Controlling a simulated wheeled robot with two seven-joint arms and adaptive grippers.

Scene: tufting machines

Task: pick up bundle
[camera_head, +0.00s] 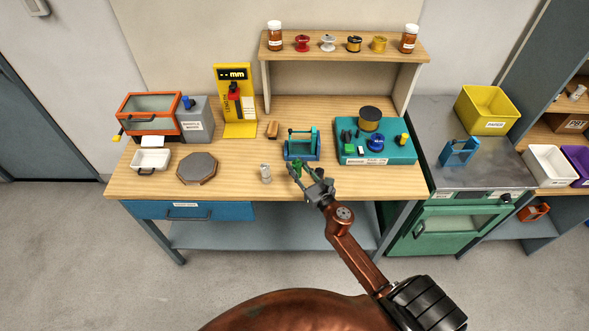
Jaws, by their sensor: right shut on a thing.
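My right gripper (304,178) reaches in from the lower right to the front of the wooden workbench (225,183). Its fingers are closed around a small green piece (297,171), which looks like the bundle and is partly covered by the fingers. The gripper is just in front of a blue and teal fixture (302,149); I cannot tell whether the piece touches the fixture or the bench. My left gripper is not in view.
A small pale upright cylinder (265,173) stands left of the gripper. A grey octagonal plate (197,168) and a white tray (150,160) lie farther left. A teal board with spools and parts (350,158) is at right. A shelf (345,48) stands behind.

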